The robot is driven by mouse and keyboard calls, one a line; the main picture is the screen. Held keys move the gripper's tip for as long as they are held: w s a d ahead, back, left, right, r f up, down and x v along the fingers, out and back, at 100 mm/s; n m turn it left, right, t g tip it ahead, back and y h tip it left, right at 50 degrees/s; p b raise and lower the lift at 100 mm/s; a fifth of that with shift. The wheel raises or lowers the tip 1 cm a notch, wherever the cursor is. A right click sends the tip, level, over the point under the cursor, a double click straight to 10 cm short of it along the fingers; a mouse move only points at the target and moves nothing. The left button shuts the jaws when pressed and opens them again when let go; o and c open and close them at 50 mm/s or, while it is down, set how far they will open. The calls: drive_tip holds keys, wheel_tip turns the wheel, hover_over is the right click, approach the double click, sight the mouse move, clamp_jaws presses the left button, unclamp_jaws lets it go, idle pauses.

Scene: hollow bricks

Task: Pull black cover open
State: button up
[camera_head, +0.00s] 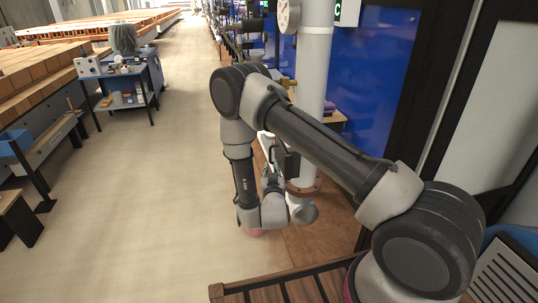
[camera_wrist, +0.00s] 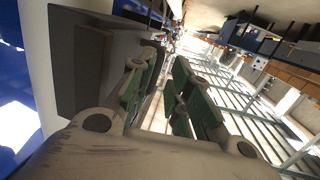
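A dark grey-black cover (camera_wrist: 88,65), a flat slab with a raised edge, fills the left part of the wrist view. In the head view a dark panel that looks like it (camera_head: 287,160) stands beside the white pipe, partly hidden by my arm. My gripper (camera_wrist: 160,88) has green-padded fingers standing apart, with a gap between them. The left finger overlaps the cover's right edge in the picture; I cannot tell whether it touches. The right finger is clear of the cover. In the head view my gripper (camera_head: 270,172) is small and partly hidden next to the panel.
A white vertical pipe (camera_head: 313,75) with a flanged foot stands close to my arm. Blue panels (camera_head: 372,75) with dark frames line the right. A blue cart (camera_head: 122,85) and brick-laden racks (camera_head: 40,75) stand at left. The pale floor (camera_head: 165,190) between is clear.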

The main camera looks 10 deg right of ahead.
sight(270, 156)
drive_tip(key=shift+t, duration=0.5)
drive_tip(key=w, duration=0.2)
drive_tip(key=w+d+r, duration=0.1)
drive_tip(key=w, duration=0.2)
drive_tip(key=w+r, duration=0.1)
drive_tip(key=w, duration=0.1)
drive_tip(key=shift+w+d, duration=0.25)
drive_tip(key=shift+w, duration=0.1)
clamp_jaws()
